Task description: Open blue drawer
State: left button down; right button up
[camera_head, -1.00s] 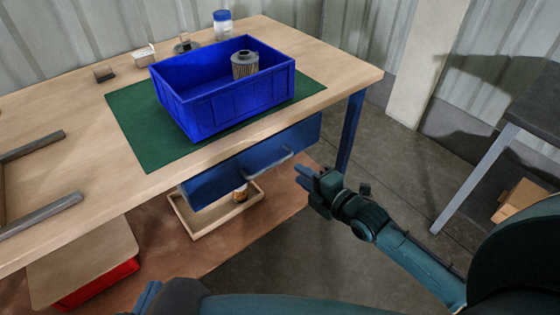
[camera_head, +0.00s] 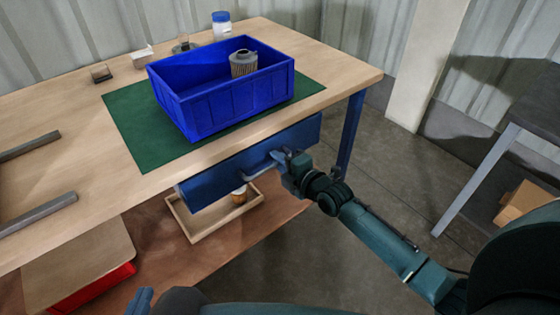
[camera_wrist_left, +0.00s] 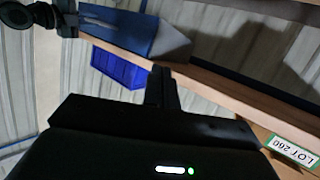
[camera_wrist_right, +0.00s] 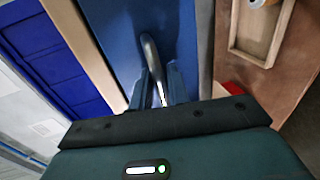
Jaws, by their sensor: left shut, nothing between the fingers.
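The blue drawer (camera_head: 235,170) sits under the front edge of the workbench and looks closed. Its grey bar handle (camera_head: 262,164) is on the drawer front; it also shows in the right wrist view (camera_wrist_right: 150,50). My right gripper (camera_head: 284,157) is at the right part of the handle. In the right wrist view its fingers (camera_wrist_right: 162,85) lie on both sides of the handle; whether they press on it is not clear. My left gripper (camera_head: 140,299) is low at the bottom edge, away from the drawer. Its fingers (camera_wrist_left: 160,88) are together and empty.
A blue bin (camera_head: 225,100) with a filter cartridge (camera_head: 243,64) stands on a green mat (camera_head: 135,140) on the workbench (camera_head: 80,120). A wooden tray (camera_head: 205,228) with a small jar is below the drawer. A dark table (camera_head: 535,110) stands at the right.

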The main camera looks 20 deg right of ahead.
pick_arm(q)
jog(key=shift+f, duration=0.15)
pick_arm(e)
grip_shut()
